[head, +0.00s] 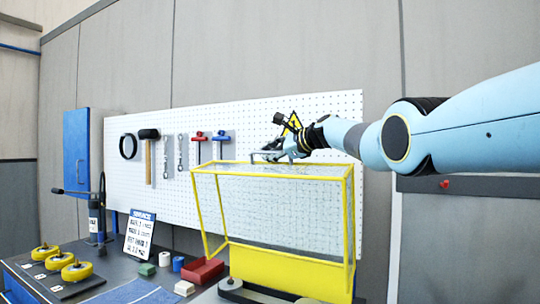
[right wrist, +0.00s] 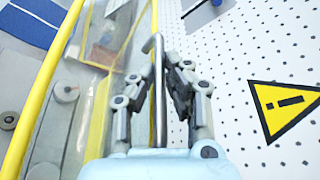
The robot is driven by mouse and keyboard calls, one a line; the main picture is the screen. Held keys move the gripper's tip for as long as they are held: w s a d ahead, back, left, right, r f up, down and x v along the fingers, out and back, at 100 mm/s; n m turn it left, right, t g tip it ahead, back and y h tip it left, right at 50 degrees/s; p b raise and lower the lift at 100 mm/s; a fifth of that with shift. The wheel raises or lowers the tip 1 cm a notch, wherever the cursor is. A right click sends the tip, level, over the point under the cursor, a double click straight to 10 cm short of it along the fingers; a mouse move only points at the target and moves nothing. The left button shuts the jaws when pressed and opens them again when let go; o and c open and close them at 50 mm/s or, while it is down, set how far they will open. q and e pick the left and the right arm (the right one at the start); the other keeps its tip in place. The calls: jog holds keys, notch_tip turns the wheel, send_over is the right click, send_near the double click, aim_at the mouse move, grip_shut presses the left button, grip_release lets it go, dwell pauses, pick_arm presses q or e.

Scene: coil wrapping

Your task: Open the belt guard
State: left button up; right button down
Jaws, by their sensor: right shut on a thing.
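The belt guard (head: 285,210) is a yellow-framed box with clear mesh sides, over a solid yellow lower panel (head: 290,275). Its yellow frame also runs down the left of the right wrist view (right wrist: 45,90). A grey metal handle (right wrist: 160,60) stands at the guard's top edge. My right gripper (head: 272,153) is at that top edge, its fingers on both sides of the handle and shut on it in the right wrist view (right wrist: 165,85). I cannot tell how far the guard is tilted. My left gripper is not in view.
Pulleys and a belt (right wrist: 65,92) lie below the guard. A white pegboard (head: 110,180) with tools stands close behind. On the bench are a red bin (head: 202,271), a sign (head: 139,234), yellow wheels (head: 77,271) and a hand pump (head: 96,215).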

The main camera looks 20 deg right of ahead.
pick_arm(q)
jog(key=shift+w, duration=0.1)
pick_arm(e)
jog(key=shift+r, duration=0.2)
jog(key=c, duration=1.7)
grip_release()
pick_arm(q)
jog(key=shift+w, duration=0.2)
pick_arm(e)
jog(key=shift+o, duration=0.3)
jog(key=shift+a+f, duration=0.1)
jog(key=shift+a, duration=0.1)
jog(key=shift+s+d, duration=0.5)
jog(key=shift+s, duration=0.1)
notch_tip(320, 180, up, 3)
send_over(301, 170)
jog(key=shift+w, duration=0.15)
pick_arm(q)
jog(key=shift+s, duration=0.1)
pick_arm(e)
jog(key=shift+f, duration=0.1)
